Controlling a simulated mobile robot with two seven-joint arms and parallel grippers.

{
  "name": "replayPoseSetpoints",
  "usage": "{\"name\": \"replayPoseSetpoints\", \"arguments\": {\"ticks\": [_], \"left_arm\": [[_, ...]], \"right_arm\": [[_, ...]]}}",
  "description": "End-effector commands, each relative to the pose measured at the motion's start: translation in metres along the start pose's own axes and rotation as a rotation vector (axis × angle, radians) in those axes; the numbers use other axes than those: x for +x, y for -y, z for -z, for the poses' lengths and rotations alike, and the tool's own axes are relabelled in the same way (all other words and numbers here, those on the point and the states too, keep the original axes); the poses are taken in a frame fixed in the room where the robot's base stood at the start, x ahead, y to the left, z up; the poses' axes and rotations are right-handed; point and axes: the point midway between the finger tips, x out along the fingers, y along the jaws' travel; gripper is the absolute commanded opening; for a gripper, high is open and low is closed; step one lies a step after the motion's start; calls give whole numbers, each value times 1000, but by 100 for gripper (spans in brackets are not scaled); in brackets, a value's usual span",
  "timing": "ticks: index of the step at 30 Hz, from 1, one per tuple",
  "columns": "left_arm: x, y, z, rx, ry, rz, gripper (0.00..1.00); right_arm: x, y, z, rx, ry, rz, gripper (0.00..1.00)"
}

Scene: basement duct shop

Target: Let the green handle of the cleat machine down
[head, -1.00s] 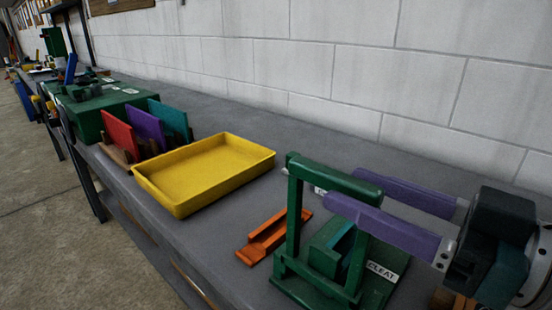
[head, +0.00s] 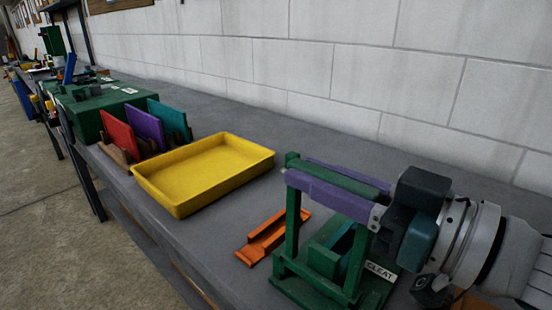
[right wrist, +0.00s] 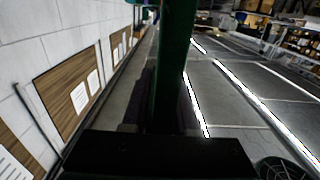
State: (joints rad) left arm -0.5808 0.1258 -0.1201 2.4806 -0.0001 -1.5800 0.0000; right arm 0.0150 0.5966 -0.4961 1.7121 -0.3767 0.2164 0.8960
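The cleat machine (head: 328,262) is a green press with a white CLEAT label at the front right of the bench. Its green handle (head: 292,222) stands raised, two uprights joined by a crossbar at the top. My right gripper (head: 298,170) comes in from the right, its purple fingers lying along both sides of the crossbar and shut on it. In the right wrist view the green handle (right wrist: 174,70) runs between the dark fingers, which appear to press against it. My left gripper is not in view.
An orange angled piece (head: 272,238) lies left of the machine. A yellow tray (head: 170,200) stands farther left, then red, purple and teal panels (head: 146,130) in a rack and a green machine (head: 95,108). A block wall (head: 330,75) runs behind the bench.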

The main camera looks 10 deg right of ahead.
Motion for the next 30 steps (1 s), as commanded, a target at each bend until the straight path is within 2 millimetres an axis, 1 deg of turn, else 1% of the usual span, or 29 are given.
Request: {"name": "replayPoseSetpoints", "arguments": {"ticks": [1, 6, 7, 30], "left_arm": [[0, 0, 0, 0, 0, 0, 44], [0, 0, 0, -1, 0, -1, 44], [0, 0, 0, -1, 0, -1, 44], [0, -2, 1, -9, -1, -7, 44]], "right_arm": [[0, 0, 0, 0, 0, 0, 20], [0, 0, 0, 0, 0, 0, 1], [0, 0, 0, 0, 0, 0, 0], [0, 0, 0, 0, -1, 1, 0]]}}
